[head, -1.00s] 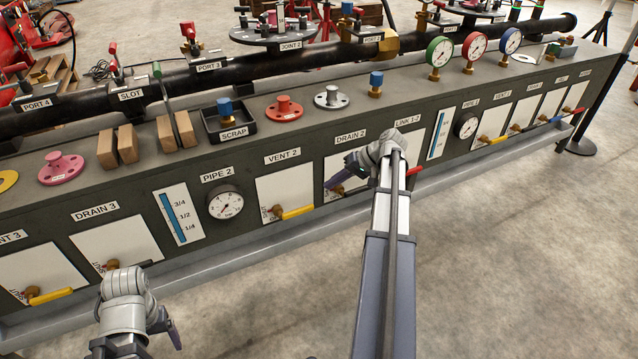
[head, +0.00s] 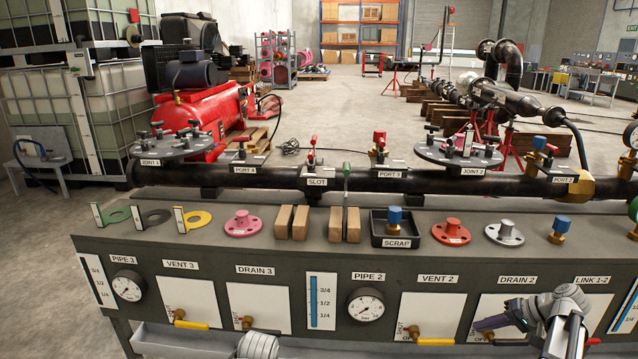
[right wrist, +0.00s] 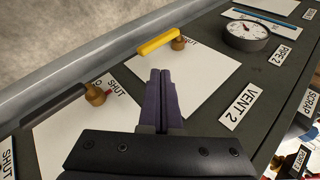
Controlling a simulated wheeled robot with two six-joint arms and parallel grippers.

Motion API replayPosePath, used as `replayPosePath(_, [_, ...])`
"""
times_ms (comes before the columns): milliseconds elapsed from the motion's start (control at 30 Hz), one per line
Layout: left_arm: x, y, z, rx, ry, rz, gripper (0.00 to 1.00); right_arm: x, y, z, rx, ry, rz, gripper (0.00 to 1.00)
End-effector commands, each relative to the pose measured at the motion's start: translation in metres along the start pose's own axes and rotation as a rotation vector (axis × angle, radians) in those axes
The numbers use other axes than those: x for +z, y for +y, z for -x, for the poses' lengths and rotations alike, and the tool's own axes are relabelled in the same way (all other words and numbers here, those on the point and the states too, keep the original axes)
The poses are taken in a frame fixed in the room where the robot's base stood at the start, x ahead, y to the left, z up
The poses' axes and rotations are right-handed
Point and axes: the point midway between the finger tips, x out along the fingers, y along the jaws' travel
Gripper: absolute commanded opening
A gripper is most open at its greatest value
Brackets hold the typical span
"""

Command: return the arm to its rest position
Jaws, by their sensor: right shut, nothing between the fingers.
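My right gripper (head: 482,325) is in front of the white panel under the DRAIN 2 label (head: 517,280), pointing left, at the lower right of the head view. In the right wrist view its two dark purple fingers (right wrist: 160,76) lie together, shut with nothing between them. They are over the white panel area beside the VENT 2 label (right wrist: 241,106). My right wrist is bent and grey. Of my left arm (head: 258,346), only a grey rounded part shows at the bottom edge of the head view; its gripper is out of view.
A yellow valve handle (right wrist: 158,42) and a black valve handle (right wrist: 54,106) are near the right fingers. The bench top holds wooden blocks (head: 292,222), a black SCRAP tray (head: 391,243), coloured flanges and a blue-capped fitting. A black pipe (head: 270,178) runs behind.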

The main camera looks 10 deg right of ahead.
Motion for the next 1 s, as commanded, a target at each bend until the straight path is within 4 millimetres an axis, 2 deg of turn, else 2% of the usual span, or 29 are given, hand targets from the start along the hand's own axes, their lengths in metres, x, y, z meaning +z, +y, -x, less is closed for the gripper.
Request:
replayPosePath(33, [0.0,0.0,0.001,0.0,0.0,0.0,0.8,0.01,-0.017,-0.018,0.016,-0.035,0.022,0.0])
replayPosePath(167, [0.0,0.0,0.002,0.0,0.0,0.0,0.8,0.043,-0.062,-0.069,0.092,-0.144,0.092,0.0])
replayPosePath(300, [0.0,-0.001,0.004,0.0,0.0,0.001,0.8,0.089,-0.107,-0.119,0.193,-0.256,0.183,0.0])
replayPosePath(500, [0.0,-0.001,0.005,-0.001,0.0,0.001,0.8,0.162,-0.158,-0.17,0.342,-0.381,0.335,0.0])
replayPosePath(633, [0.001,-0.001,0.007,-0.001,0.0,0.001,0.8,0.211,-0.184,-0.192,0.438,-0.439,0.446,0.0])
replayPosePath(800, [0.001,-0.001,0.008,-0.001,-0.001,0.002,0.8,0.271,-0.208,-0.209,0.559,-0.485,0.598,0.0])
replayPosePath(1000, [0.001,-0.001,0.009,-0.001,-0.001,0.002,0.8,0.319,-0.225,-0.215,0.657,-0.499,0.742,0.0])
